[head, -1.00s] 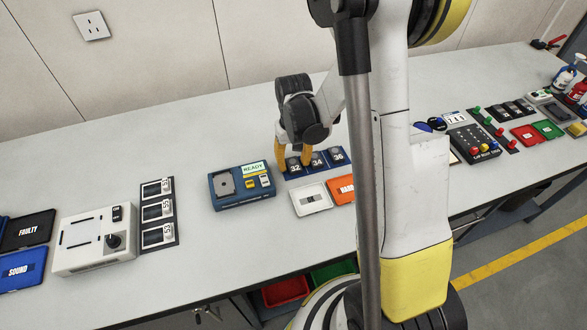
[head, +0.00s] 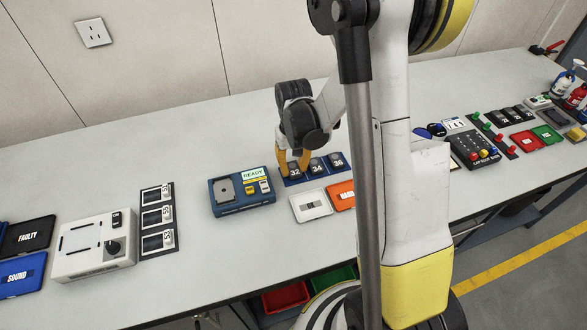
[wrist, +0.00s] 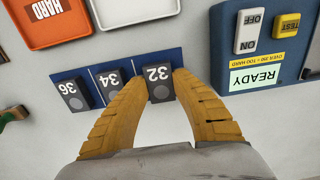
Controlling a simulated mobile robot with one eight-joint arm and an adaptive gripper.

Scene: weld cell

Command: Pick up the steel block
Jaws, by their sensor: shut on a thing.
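Three small dark grey blocks stand in a row on a blue strip, labelled 32, 34 and 36. The block labelled 32 (wrist: 159,92) is between my fingertips; it also shows in the head view (head: 295,170). My gripper (wrist: 160,80) reaches down from above with orange fingers, shut on this block's sides. The block appears still at its place on the strip. The 34 block (wrist: 108,83) is close beside one finger, and the 36 block (wrist: 72,95) is farther along. The fingers partly hide the 32 block in the head view.
A blue tester (head: 241,191) reading READY stands left of the strip. A white tray (head: 311,205) and an orange HARD tray (head: 341,195) lie in front. A white box (head: 92,245) and a dark rack (head: 158,219) are farther left. The bench behind the strip is clear.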

